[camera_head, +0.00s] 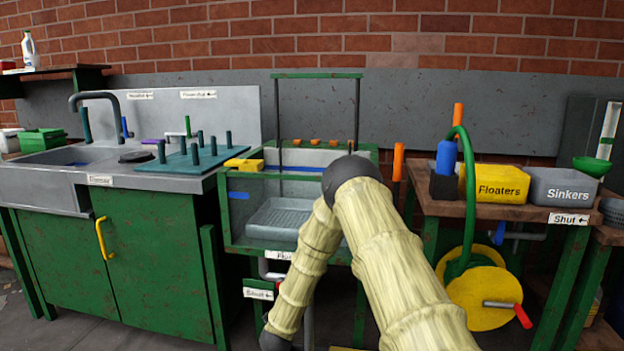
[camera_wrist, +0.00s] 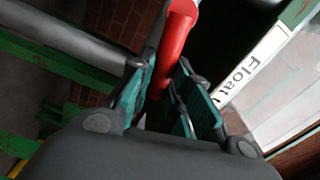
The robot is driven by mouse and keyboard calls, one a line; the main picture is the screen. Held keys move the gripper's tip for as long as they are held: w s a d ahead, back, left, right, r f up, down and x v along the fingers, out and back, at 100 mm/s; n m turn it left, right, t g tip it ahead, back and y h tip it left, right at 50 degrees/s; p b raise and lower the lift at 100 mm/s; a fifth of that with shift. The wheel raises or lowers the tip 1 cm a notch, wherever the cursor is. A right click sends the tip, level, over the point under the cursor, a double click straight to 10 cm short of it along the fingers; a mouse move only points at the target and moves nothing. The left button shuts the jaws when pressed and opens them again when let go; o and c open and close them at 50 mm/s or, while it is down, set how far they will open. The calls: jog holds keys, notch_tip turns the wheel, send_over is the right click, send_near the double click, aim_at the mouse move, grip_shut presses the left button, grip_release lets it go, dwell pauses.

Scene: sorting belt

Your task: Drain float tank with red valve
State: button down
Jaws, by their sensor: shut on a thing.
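In the wrist view, the red valve handle (camera_wrist: 176,38) is a smooth red bar running between the fingers of my gripper (camera_wrist: 166,82). The teal finger pads sit on either side of the handle, and my gripper is shut on it. A white label reading "Float" (camera_wrist: 250,66) is on the tank edge just to the right. In the head view, the float tank (camera_head: 238,212) is a clear-sided box in a green frame, with a grey slatted tray inside. My arm bends down in front of it.
A sink counter with a green cabinet (camera_head: 155,262) stands left of the tank. To the right, a bench holds a yellow Floaters bin (camera_head: 496,178) and a grey Sinkers bin (camera_head: 560,190). A green hose (camera_head: 470,205) and yellow disc (camera_head: 484,298) hang beside it.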

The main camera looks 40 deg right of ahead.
jog(key=shift+w+a+r+n+p, duration=0.1)
jog(key=shift+r+n+p, duration=0.2)
jog(key=shift+n+p, duration=0.25)
jog(key=shift+w+a+r+n+p, duration=0.15)
jog(key=shift+r+n+p, duration=0.2)
jog(key=shift+n+p, duration=0.4)
jog(key=shift+w+a+r+n+p, duration=0.1)
jog(key=shift+r+n+p, duration=0.25)
jog(key=shift+n+p, duration=0.35)
